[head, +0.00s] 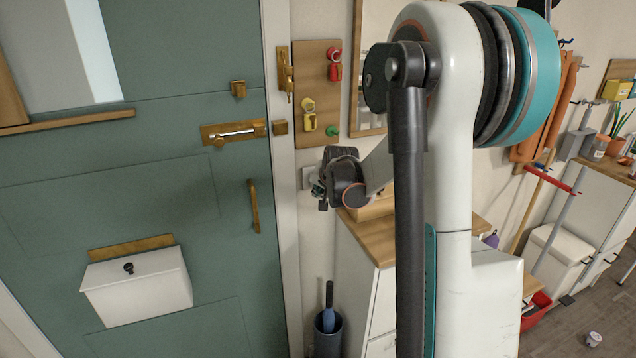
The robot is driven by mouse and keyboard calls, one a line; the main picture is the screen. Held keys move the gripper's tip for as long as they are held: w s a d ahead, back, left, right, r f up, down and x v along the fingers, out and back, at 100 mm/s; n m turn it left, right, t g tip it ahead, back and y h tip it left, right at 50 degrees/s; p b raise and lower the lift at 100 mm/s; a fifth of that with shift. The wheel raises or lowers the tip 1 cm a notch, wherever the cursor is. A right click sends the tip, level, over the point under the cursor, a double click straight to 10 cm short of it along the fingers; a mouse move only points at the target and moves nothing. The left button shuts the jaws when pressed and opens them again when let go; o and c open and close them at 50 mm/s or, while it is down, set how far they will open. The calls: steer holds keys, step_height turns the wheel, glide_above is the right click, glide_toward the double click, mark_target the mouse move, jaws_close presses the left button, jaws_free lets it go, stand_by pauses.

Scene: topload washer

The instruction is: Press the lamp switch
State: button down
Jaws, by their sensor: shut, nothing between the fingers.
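A small pale plate (308,178), which looks like a wall switch, sits on the wall just right of the door frame and below the wooden key board. My gripper (322,190) is shut and empty, right beside the plate in the picture, and covers part of its right side. I cannot tell whether the fingertips touch it. No lamp shows clearly.
A green door (120,200) with brass fittings and a white box (137,285) fills the left. The key board (317,95) hangs above my gripper. A wooden-topped white cabinet (378,238) stands below it. My arm hides much of the middle.

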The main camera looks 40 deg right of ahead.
steer(key=shift+w, duration=0.1)
stand_by(0.4)
steer(key=shift+w+d, duration=0.1)
steer(key=shift+w, duration=0.45)
stand_by(0.5)
steer(key=shift+s, duration=0.7)
steer(key=s+a, duration=0.1)
steer(key=s, duration=0.4)
steer(key=shift+s+a, duration=0.35)
steer(key=shift+s, duration=0.05)
stand_by(0.5)
